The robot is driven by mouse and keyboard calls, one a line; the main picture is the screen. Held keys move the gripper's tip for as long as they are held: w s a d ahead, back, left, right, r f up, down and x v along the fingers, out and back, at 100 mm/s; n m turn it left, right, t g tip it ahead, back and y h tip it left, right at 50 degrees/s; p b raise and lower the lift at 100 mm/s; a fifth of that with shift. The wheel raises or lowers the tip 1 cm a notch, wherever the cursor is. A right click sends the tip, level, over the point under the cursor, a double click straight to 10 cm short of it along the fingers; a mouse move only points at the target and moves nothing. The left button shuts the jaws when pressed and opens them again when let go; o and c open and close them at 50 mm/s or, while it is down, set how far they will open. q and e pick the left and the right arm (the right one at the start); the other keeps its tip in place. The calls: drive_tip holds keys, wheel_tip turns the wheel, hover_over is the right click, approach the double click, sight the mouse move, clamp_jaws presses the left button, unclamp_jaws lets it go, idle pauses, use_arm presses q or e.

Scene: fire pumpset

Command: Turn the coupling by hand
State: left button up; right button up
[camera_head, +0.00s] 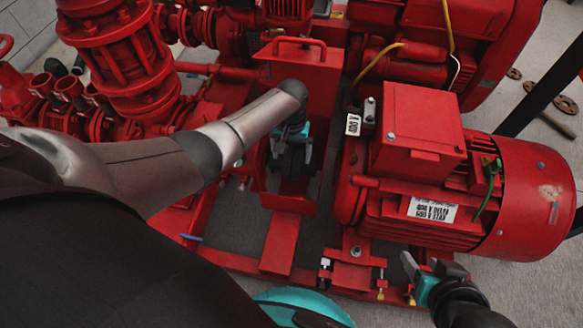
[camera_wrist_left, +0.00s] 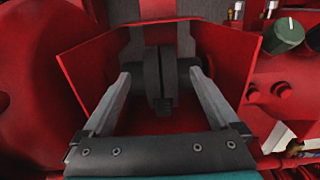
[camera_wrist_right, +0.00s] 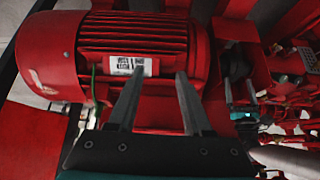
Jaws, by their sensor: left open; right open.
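The coupling (camera_wrist_left: 161,85) is a dark grey ribbed disc inside an open red guard (camera_wrist_left: 225,60). In the left wrist view it lies between the two open fingers of my left gripper (camera_wrist_left: 160,95), with a gap seeming to show on each side; I cannot tell whether they touch it. In the head view the coupling (camera_head: 293,160) is partly hidden behind my left wrist and gripper (camera_head: 290,140). My right gripper (camera_head: 420,275) is open and empty in front of the red motor (camera_head: 440,200); its fingers (camera_wrist_right: 155,105) point at the motor in the right wrist view.
The guard's red side walls stand close around my left fingers. A junction box (camera_head: 417,130) sits on the motor. Red pipework (camera_head: 120,60) fills the left, and a red base frame (camera_head: 285,245) runs below.

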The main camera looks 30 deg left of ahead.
sight(292, 166)
use_arm(q)
drive_tip(key=shift+f+b, duration=0.7)
drive_tip(key=shift+f, duration=0.3)
drive_tip(key=shift+f+b, duration=0.55)
drive_tip(key=shift+f, duration=0.2)
drive_tip(key=shift+f+b, duration=0.7)
drive_tip(key=shift+f, duration=0.15)
drive_tip(key=shift+f+b, duration=0.4)
drive_tip(key=shift+f, duration=0.3)
use_arm(e)
drive_tip(key=w+a+r+t+y, duration=0.2)
drive_tip(key=a+r+t+y, duration=0.1)
drive_tip(key=a+t, duration=0.5)
drive_tip(key=shift+a+t+y, duration=0.2)
drive_tip(key=shift+t+y, duration=0.3)
drive_tip(key=shift+y, duration=0.3)
drive_tip(key=shift+w+r+m, duration=0.1)
drive_tip(key=shift+m, duration=0.2)
use_arm(q)
drive_tip(key=c, duration=1.4)
